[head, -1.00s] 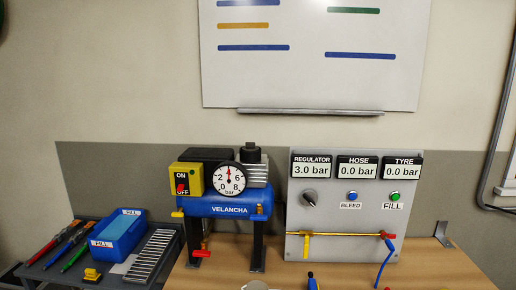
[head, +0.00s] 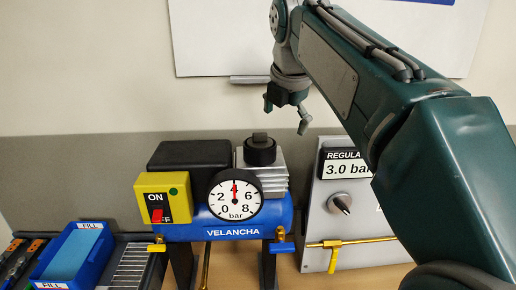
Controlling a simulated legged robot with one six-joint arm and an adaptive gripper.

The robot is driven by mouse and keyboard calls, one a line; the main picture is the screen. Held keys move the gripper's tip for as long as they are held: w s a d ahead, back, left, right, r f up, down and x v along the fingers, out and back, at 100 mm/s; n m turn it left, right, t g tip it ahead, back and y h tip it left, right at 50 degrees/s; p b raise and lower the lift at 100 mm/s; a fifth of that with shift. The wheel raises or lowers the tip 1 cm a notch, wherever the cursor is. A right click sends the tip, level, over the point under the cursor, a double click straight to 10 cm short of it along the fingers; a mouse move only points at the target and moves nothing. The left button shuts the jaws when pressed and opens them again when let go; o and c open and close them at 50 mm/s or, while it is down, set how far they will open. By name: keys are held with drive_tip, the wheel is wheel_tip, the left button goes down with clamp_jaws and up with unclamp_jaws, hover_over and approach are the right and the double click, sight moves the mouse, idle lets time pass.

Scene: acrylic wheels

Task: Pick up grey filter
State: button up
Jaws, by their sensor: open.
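A dark grey, round cap-like part (head: 260,150), which looks like the grey filter, sits upright on the silver finned cylinder head (head: 272,180) of the blue compressor (head: 222,222). My gripper (head: 286,115) is open and empty. In the picture it appears above the filter and slightly to its right, apart from it, with its fingers pointing down. How far it is in depth from the filter is hard to tell. The filter is fully visible.
A pressure gauge (head: 236,194) and a yellow switch box (head: 163,198) are on the compressor. A regulator panel (head: 318,215) stands to the right, partly hidden by my arm. A blue bin (head: 48,272) sits at lower left. A whiteboard (head: 212,45) hangs behind.

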sight(260, 134)
drive_tip(key=w+a+r+n, duration=0.2)
drive_tip(key=w+a+n, duration=0.3)
drive_tip(key=n, duration=0.4)
drive_tip(key=x, duration=0.3)
drive_tip(key=d+x, duration=0.1)
drive_tip(key=x, duration=0.1)
drive_tip(key=shift+w+f, duration=0.1)
drive_tip(key=shift+w, duration=0.15)
drive_tip(key=x, duration=0.5)
drive_tip(key=shift+s+a+f, duration=0.1)
drive_tip(key=shift+s+f, duration=0.2)
drive_tip(key=c, duration=0.9)
